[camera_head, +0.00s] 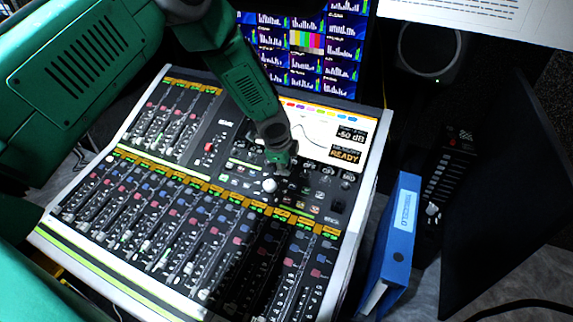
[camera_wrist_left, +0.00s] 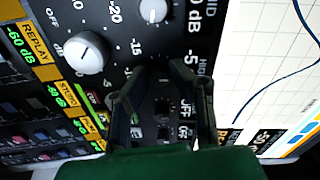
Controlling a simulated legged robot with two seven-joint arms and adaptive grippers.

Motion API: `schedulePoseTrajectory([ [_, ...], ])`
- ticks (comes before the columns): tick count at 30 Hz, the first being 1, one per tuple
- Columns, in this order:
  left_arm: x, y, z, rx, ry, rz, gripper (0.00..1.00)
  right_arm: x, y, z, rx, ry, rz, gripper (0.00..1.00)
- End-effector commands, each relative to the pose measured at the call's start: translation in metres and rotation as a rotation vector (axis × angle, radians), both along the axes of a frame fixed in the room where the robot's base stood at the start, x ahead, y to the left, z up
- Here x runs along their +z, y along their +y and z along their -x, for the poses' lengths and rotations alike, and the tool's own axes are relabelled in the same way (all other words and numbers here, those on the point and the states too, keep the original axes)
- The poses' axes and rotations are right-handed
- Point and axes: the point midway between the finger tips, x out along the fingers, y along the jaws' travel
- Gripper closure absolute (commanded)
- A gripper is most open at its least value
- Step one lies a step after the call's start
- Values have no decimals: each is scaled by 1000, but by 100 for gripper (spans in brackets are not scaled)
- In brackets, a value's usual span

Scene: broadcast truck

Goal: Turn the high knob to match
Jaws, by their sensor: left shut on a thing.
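My left gripper (camera_head: 282,165) reaches down onto the upper right of the mixing console (camera_head: 175,68), just below its white display. In the left wrist view the two dark fingers (camera_wrist_left: 172,72) are close together at the panel, beside the printed HIGH label. They are shut on what looks like the high knob, mostly hidden between them; its pointer angle cannot be read. A pale knob (camera_wrist_left: 87,52) and another pale knob (camera_wrist_left: 153,10) stand clear of the fingers. The console display (camera_head: 318,128) shows a curve, a dB readout and READY. My right gripper is not in view.
Rows of faders (camera_head: 165,230) fill the console's front. A blue binder (camera_head: 392,245) stands right of it, near a black fader unit (camera_head: 440,190). A monitor with level meters (camera_head: 305,45) stands behind. A large white knob (camera_head: 270,185) sits close to the gripper.

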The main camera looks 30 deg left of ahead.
Motion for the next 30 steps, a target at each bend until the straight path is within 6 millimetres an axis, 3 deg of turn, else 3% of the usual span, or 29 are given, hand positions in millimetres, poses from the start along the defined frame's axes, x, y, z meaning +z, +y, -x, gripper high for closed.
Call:
schedulePoseTrajectory([
  [12,2,1,-2,-4,-6,-3,100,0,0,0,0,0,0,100],
  [13,2,1,-2,-4,-6,-3,75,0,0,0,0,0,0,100],
  [23,4,0,0,-5,-3,-2,74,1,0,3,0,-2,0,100],
  [30,41,1,10,-4,-6,-3,74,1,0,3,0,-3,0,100],
])
